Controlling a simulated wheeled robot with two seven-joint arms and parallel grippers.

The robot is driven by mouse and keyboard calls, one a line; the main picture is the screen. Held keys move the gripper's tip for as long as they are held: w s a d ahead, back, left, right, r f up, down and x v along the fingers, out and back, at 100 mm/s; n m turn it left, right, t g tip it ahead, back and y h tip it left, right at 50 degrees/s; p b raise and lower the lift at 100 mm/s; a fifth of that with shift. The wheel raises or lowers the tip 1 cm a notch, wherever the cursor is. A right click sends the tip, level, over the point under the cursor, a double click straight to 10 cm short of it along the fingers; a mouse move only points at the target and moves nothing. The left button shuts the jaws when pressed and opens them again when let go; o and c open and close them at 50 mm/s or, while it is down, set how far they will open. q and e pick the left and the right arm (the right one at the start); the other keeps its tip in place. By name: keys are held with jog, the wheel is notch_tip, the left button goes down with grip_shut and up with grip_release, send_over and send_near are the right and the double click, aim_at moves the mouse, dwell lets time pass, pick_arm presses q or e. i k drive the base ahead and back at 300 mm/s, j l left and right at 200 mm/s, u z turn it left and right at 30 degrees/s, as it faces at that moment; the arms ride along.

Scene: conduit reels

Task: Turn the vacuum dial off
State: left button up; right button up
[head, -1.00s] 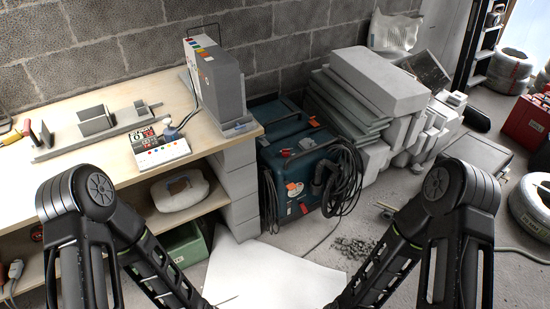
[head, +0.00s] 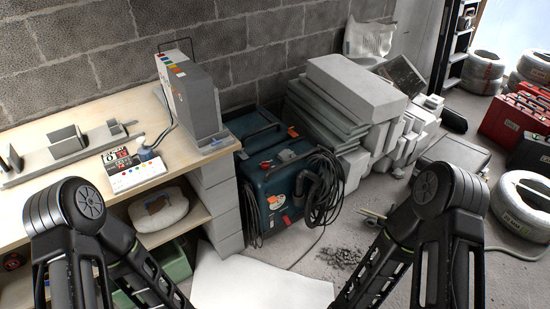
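The vacuum (head: 275,205) is a dark teal box on the floor just right of the workbench, with a coiled black hose (head: 322,195) on its right side. A small red part (head: 265,166) and a grey part (head: 286,156) sit on its top. I cannot tell at this size which part is the dial or how it is set. Both my arms come in low at the left and right, and their forearms run down out of the bottom of the picture. Neither gripper is in view.
A second teal case (head: 250,120) stands behind the vacuum. The workbench (head: 215,150) is at left, stacked grey slabs (head: 365,85) behind right. A white sheet (head: 255,282) lies on the floor in front, with grey rubble (head: 343,251) beside it. Cable reels (head: 522,205) stand at far right.

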aim_at(266, 166)
jog(key=i+l+z, duration=0.4)
jog(key=i, duration=0.3)
jog(key=i+z, duration=0.4)
jog(key=i, duration=0.35)
jog(key=i+j, duration=0.4)
jog(key=j+u, duration=0.05)
